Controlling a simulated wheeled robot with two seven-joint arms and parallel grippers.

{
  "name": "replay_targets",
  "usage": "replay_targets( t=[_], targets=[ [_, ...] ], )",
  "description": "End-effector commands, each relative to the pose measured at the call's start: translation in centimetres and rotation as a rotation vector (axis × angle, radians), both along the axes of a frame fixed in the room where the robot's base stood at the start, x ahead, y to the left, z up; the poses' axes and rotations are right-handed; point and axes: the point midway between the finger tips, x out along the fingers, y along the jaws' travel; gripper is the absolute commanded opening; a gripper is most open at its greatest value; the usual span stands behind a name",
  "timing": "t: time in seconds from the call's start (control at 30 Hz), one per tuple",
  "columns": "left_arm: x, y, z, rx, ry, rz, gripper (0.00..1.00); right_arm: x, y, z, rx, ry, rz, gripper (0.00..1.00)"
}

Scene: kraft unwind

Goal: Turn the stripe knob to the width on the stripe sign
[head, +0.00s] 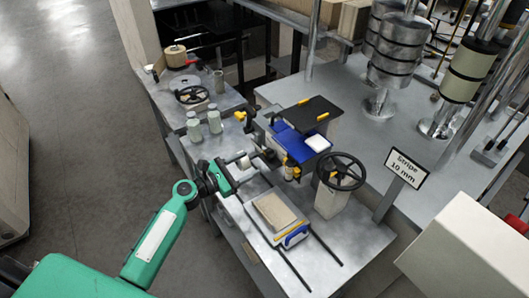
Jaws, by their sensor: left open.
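The stripe sign (405,168) stands at the right on a post and reads "Stripe 10 mm". A small pale round knob (244,161) sticks out toward the left from the dark and blue mechanism (290,147) in the middle; it looks like the stripe knob, but its scale cannot be read. My left gripper (231,176) is open and empty just left of and below this knob. Whether a finger touches it cannot be told. My right gripper is not in view.
A black handwheel (341,171) stands right of the mechanism, and another handwheel (193,95) is on the back bench. Grey jars (214,122) stand behind my left gripper. A tan block (273,212) lies on the front bench. A pale box (465,250) fills the lower right.

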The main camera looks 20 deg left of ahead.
Motion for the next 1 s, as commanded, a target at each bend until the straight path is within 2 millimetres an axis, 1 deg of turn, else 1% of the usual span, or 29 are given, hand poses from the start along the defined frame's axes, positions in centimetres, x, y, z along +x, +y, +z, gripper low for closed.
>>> replay_targets(
  t=[0.03,0.1,0.3,0.5,0.77,0.8,0.87,0.9,0.97,1.0],
  targets=[
    [1.0,-0.7,0.5,-0.004,0.000,0.001,0.58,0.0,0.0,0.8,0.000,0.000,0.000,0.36],
    [2.1,-1.6,0.4,-0.003,0.000,0.000,0.58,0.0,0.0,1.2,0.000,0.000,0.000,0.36],
    [4.6,-3.6,0.2,-0.002,0.000,0.000,0.58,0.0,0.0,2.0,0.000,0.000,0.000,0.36],
    [5.7,-4.4,0.0,0.001,-0.001,0.000,0.58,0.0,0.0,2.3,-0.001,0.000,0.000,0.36],
    [5.8,-4.6,0.0,0.002,0.000,-0.001,0.58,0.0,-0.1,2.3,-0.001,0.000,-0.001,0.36],
    [5.8,-4.6,0.0,0.002,0.000,-0.001,0.56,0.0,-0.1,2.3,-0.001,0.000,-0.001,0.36],
    [5.8,-4.6,0.0,0.002,0.000,-0.001,0.44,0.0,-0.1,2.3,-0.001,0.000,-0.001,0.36],
    [5.8,-4.5,0.0,0.002,0.000,-0.001,0.36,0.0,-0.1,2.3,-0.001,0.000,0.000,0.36],
    [5.8,-4.5,0.0,0.002,0.000,-0.001,0.25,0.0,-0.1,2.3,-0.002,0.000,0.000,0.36],
    [5.8,-4.5,0.0,0.002,0.000,-0.001,0.17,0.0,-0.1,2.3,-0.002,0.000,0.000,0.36]
  ],
)
